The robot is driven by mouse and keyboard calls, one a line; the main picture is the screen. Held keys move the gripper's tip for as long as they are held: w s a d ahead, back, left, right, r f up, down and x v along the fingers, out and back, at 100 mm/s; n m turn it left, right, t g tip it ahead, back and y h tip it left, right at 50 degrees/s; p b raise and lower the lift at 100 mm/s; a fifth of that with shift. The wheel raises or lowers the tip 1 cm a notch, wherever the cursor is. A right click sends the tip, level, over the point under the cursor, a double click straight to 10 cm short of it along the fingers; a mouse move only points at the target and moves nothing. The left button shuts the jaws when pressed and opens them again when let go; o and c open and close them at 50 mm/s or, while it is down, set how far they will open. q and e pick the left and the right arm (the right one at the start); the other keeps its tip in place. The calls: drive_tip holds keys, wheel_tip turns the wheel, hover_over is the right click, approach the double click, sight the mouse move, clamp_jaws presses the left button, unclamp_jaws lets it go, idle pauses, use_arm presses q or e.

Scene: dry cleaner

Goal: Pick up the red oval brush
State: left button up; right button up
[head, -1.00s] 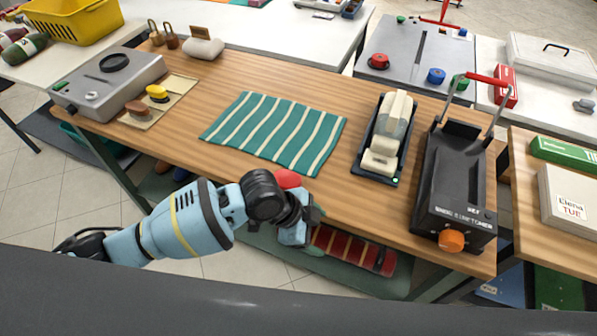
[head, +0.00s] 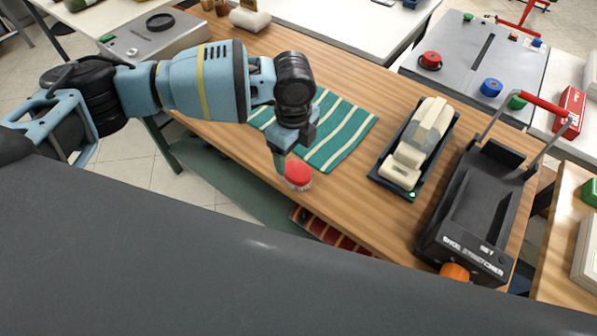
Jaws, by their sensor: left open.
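The red oval brush (head: 298,172) with pale bristles rests near the front edge of the wooden counter, just in front of the striped cloth. My left gripper (head: 287,162) reaches down from above, its fingers at the brush's upper left side. The gripper is open. Its hand and fingers overlap the brush in this view, so I cannot tell whether they touch it. My right gripper is not in view.
A green and white striped cloth (head: 345,130) lies behind the brush. A cream device in a dark tray (head: 380,179) and a black shoe stretcher (head: 460,205) stand to the right. A grey box (head: 155,45) is at the far left. Bare wood lies right of the brush.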

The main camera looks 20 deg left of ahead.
sight(297, 169)
use_arm(q)
drive_tip(key=shift+w+d+f, duration=0.1)
drive_tip(key=shift+d+f, duration=0.05)
drive_tip(key=shift+f, duration=1.7)
drive_tip(key=shift+w+d+f, duration=0.1)
drive_tip(key=shift+f, duration=1.75)
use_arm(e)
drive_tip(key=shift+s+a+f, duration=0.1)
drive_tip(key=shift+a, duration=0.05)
use_arm(q)
drive_tip(key=shift+c, duration=0.4)
drive_tip(key=c, duration=1)
drive_tip(key=shift+r, duration=0.15)
